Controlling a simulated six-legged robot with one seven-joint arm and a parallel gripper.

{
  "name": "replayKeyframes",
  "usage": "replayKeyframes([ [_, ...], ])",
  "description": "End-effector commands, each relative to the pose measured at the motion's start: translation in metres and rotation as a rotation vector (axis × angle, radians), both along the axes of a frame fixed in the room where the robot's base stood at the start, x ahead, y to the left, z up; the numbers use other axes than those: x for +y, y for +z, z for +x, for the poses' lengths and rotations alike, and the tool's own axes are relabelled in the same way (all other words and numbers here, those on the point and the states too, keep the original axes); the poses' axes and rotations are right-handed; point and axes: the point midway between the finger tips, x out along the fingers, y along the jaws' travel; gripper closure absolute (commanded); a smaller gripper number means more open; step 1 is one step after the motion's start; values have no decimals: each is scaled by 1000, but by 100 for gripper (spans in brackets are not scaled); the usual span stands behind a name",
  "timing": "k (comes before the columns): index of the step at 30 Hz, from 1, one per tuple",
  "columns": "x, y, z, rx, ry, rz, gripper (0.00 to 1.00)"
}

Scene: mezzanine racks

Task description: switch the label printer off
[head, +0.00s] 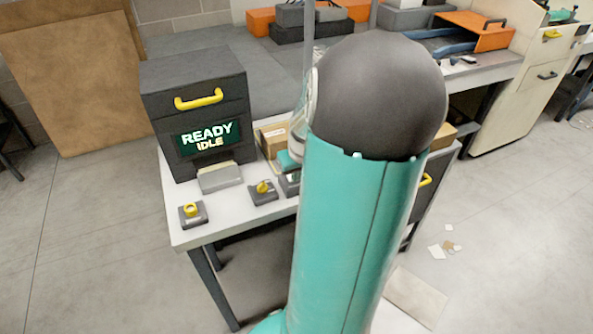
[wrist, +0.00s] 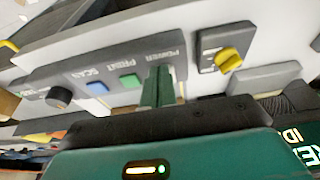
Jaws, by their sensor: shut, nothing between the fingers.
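The label printer (head: 200,115) is a dark box on the white table with a yellow handle and a lit screen (head: 208,137) reading READY IDLE. In the wrist view, part of that screen shows at the lower right (wrist: 308,150). A grey control panel (wrist: 105,75) carries a blue button marked SCAN (wrist: 97,88), a green button marked PRINT (wrist: 130,81), a dark knob (wrist: 59,96) and the label POWER. My gripper (wrist: 160,84) is shut and empty, with its teal fingers at the POWER spot. They hide the control there; I cannot tell if they touch it.
A box with a yellow rotary knob (head: 263,188) sits beside the panel. Another box with a yellow knob (head: 192,213) is near the table's front left corner. A grey block (head: 220,177) lies before the printer. My arm hides the table's right part.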

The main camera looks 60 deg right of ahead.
Motion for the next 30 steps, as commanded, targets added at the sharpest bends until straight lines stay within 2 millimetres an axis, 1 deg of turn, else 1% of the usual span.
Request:
replayKeyframes([
  [7,-1,1,1,0,0,0,100],
  [16,-7,7,11,1,2,0,100],
  [30,-8,10,14,0,0,-1,100],
])
